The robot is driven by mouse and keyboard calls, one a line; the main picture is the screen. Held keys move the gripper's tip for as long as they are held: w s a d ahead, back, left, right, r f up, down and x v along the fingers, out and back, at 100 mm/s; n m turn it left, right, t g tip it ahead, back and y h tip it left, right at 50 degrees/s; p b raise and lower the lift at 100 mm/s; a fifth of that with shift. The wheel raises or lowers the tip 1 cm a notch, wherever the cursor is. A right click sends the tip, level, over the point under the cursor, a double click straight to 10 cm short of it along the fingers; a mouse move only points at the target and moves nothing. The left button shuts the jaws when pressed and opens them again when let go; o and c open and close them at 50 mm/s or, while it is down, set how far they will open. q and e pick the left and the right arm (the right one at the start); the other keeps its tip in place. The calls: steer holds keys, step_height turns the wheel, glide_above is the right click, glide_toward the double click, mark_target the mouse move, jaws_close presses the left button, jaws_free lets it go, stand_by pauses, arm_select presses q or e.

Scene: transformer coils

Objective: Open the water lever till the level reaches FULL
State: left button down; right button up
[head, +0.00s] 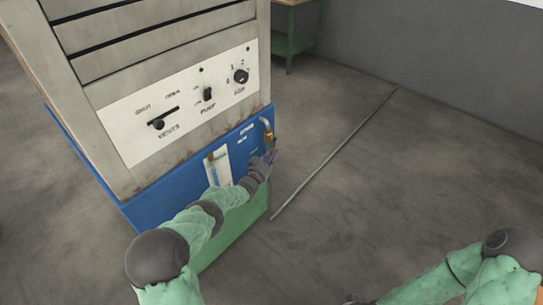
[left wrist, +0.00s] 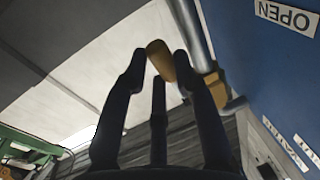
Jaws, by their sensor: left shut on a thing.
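The water lever has a yellow handle (left wrist: 160,59) on a brass valve and grey pipe. In the head view, the brass valve (head: 269,138) sits at the right edge of the blue tank (head: 165,205). My left gripper (head: 266,163) is just below the valve; in the left wrist view its fingertips (left wrist: 160,65) close around the yellow handle. The white level gauge (head: 223,168) shows a blue column on the tank front, left of my gripper; its exact level is too small to read.
Above the tank stands a grey cabinet with a white control panel (head: 180,112) of knobs. An OPEN label (left wrist: 287,17) is on the blue face near the lever. A grey strip (head: 335,150) runs along the floor. The floor to the right is clear.

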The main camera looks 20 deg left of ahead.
arm_select(q)
steer(key=shift+w+d+r, duration=0.2)
steer(key=shift+r, duration=0.05)
steer(key=c, duration=0.9)
jaws_free()
steer(key=shift+r, duration=0.1)
steer(key=shift+c, duration=0.2)
steer(key=shift+w+f, duration=0.2)
steer(key=shift+s, duration=0.15)
steer(key=s+a, duration=0.1)
steer(key=s, duration=0.7)
steer(key=shift+f, duration=0.2)
